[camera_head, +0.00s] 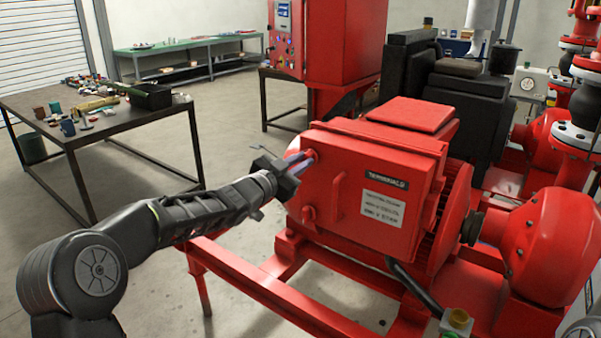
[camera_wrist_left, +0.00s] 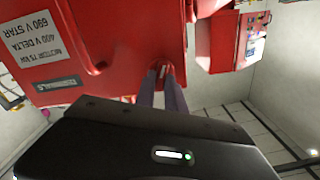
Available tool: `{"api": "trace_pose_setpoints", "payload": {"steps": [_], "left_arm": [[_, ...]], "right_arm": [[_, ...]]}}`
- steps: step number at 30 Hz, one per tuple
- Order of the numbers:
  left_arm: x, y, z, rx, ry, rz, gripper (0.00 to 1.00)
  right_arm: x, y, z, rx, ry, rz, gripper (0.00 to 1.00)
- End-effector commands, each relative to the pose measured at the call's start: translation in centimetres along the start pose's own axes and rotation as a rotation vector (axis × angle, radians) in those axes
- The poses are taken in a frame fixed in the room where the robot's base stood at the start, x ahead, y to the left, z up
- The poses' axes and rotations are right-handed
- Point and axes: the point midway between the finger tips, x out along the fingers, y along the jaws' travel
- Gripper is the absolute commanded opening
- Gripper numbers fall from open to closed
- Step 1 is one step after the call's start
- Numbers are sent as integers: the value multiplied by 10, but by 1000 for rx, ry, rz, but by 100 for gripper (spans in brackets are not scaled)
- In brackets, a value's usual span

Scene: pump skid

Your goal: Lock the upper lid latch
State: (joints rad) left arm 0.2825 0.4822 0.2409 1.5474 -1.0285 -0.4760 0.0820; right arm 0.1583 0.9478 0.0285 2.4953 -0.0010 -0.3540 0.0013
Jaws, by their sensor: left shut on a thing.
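The red terminal box lid (camera_head: 345,190) faces me on the motor, with a "TERMINALS" label and a white rating plate. It shows upside down in the left wrist view (camera_wrist_left: 120,40). The upper lid latch (camera_head: 309,154) is a small red piece at the lid's upper left edge. My left gripper (camera_head: 302,160) is at this latch, its two fingers shut on it; the fingers partly hide the latch. In the left wrist view the fingers (camera_wrist_left: 164,82) reach the red latch (camera_wrist_left: 166,70). A lower red latch (camera_head: 308,214) sits on the same edge. My right gripper is not in view.
A red handle (camera_head: 338,195) stands out from the lid near the latches. A red skid rail (camera_head: 262,285) runs below the box. A workbench (camera_head: 110,125) with loose parts stands at the left. Open floor lies between bench and skid.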

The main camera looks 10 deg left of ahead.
Motion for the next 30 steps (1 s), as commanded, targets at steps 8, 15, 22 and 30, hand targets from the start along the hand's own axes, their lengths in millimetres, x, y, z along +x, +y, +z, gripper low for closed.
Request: {"api": "trace_pose_setpoints", "payload": {"steps": [8,15,22,30], "left_arm": [[0,3,3,263,3,-1,0],[0,4,3,492,2,-1,0],[0,5,4,709,2,-1,0],[0,5,4,954,1,0,0]], "right_arm": [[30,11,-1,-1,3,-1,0],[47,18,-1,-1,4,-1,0],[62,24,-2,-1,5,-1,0],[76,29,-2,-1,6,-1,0]]}}
